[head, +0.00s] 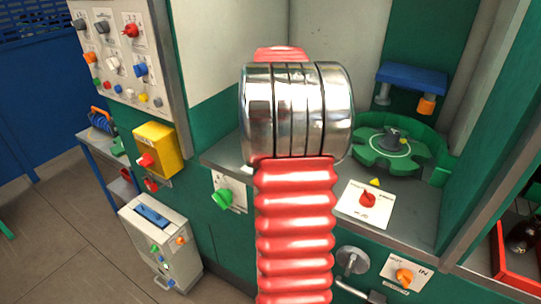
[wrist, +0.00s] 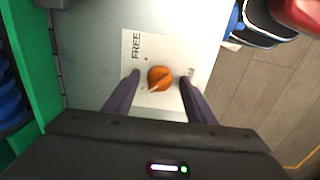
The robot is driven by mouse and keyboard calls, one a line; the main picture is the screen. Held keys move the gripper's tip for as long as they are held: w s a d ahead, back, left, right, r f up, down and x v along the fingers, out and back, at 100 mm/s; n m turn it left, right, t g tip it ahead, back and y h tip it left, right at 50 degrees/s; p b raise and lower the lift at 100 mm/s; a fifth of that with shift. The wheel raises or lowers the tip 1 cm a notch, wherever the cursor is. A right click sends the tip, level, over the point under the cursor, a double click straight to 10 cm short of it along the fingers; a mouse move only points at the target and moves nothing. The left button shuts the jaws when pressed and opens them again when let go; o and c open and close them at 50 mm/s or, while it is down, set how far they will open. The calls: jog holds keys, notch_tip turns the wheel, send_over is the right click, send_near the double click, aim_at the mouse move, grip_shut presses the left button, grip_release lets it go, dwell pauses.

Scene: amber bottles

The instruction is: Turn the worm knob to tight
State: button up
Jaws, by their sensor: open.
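An orange knob (wrist: 160,78) sits on a white plate (wrist: 165,43) in the wrist view. FREE is printed beside it at the upper left; a word on the right is partly covered and unreadable. A pale mark on the knob points to the lower left. My gripper (wrist: 158,80) is open, with one dark finger on each side of the knob. Gaps show between the fingers and the knob; I cannot tell their depth. In the head view my red ribbed arm fills the middle, and my fingers are out of sight.
In the head view, a red knob (head: 367,199), a green knob (head: 222,198) and another orange knob (head: 404,278) sit on labelled plates. A green round fixture (head: 392,148) stands at the back right. A yellow box (head: 155,149) is at left. Grey floor (head: 50,230) is open at left.

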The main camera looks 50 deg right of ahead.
jog(key=shift+r, duration=0.1)
notch_tip(320, 180, up, 14)
jog(key=shift+f, duration=0.25)
dwell(1.0)
